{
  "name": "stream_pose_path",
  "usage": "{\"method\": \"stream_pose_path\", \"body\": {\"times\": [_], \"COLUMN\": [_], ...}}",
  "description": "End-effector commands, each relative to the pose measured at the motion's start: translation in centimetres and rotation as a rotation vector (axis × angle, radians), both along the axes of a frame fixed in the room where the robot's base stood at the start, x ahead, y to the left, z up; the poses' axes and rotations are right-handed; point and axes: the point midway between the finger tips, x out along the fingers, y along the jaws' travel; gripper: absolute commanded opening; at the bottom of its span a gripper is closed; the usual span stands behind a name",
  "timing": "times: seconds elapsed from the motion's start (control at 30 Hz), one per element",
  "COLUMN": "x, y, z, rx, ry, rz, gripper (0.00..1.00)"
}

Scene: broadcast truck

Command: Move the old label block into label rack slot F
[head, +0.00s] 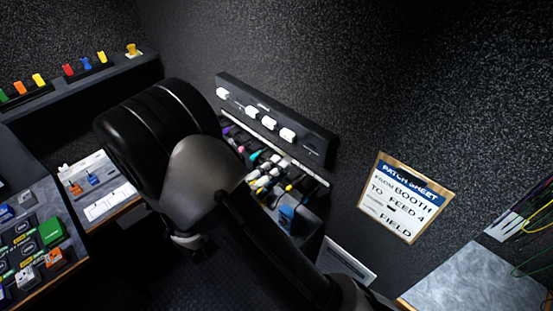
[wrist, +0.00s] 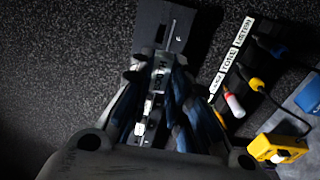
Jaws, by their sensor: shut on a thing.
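The dark label rack (head: 318,141) is mounted on the wall in the head view, with several white label blocks (head: 288,134) along it. In the wrist view the rack (wrist: 178,22) runs up the middle, with a letter F beside a narrow slot near its upper end. My gripper (wrist: 159,62) is at the rack, just below that slot in the picture, and is shut on a small pale block, the old label block (wrist: 160,72). The fingers hide most of it; I cannot tell whether it touches the rack.
Below the rack, a labelled strip (wrist: 232,58) has coloured plugs and cables beside it, including a yellow connector (wrist: 278,148). A patch sheet (head: 408,197) hangs at right. A shelf with coloured pieces (head: 85,66) and a button console (head: 30,240) are at left.

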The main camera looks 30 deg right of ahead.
Motion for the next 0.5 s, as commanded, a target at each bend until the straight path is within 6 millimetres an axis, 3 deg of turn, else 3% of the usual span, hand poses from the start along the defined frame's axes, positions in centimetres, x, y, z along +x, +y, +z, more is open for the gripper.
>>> {"method": "stream_pose_path", "body": {"times": [0.13,0.5], "x": [-1.35,-1.47], "y": [0.17,0.17], "z": [0.35,0.28], "rx": [0.001,0.001], "ry": [0.001,0.000], "rz": [-0.049,-0.053], "gripper": [0.00,0.00]}}
